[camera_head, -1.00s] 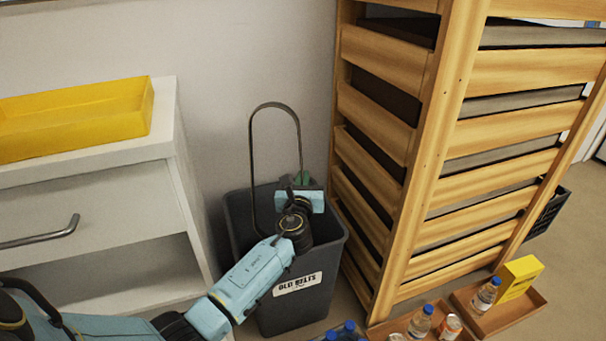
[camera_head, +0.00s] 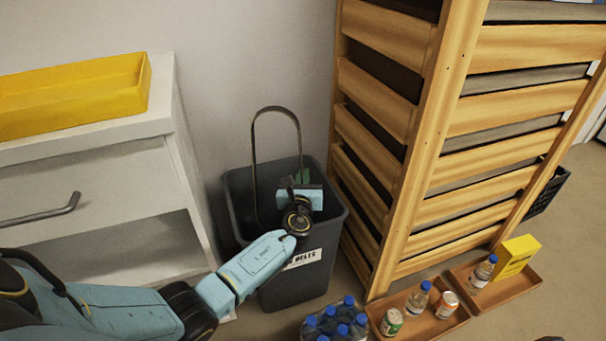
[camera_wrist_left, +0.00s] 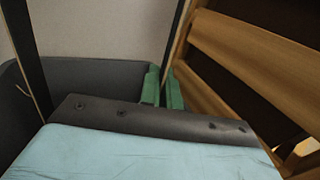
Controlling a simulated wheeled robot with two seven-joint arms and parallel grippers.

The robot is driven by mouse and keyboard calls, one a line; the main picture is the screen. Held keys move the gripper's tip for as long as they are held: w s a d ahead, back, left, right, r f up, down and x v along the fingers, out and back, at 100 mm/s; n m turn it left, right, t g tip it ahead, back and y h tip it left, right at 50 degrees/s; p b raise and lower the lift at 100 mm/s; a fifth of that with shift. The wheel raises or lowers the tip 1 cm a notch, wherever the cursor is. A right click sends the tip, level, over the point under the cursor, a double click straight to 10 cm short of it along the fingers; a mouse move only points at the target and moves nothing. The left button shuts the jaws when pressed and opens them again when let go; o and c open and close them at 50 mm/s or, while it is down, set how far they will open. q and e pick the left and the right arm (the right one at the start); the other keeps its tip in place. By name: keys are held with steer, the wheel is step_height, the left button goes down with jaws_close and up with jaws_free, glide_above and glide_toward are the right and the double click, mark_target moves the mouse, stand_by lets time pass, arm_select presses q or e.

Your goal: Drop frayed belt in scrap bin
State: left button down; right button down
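The frayed belt (camera_head: 253,150) is a dark loop standing upright above the scrap bin, its lower left part down inside the bin's outline. The scrap bin (camera_head: 300,276) is a dark grey open bin with a white label, partly covered by my arm. My left gripper (camera_head: 303,177) is over the bin's opening, with green fingertips. In the left wrist view the fingers (camera_wrist_left: 162,90) are close together on one strand of the belt (camera_wrist_left: 176,40); another strand shows at the left. The bin's inside is mostly hidden.
A white cabinet (camera_head: 130,178) with a yellow tray (camera_head: 75,105) stands left of the bin. A wooden slatted rack (camera_head: 385,170) stands close on the right. Bottles (camera_head: 340,322) and wooden trays (camera_head: 440,328) with cans and a yellow box are on the floor at front right.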

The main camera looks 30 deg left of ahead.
arm_select(q)
steer(key=c, duration=1.5)
jaws_free()
steer(key=shift+c, duration=0.2)
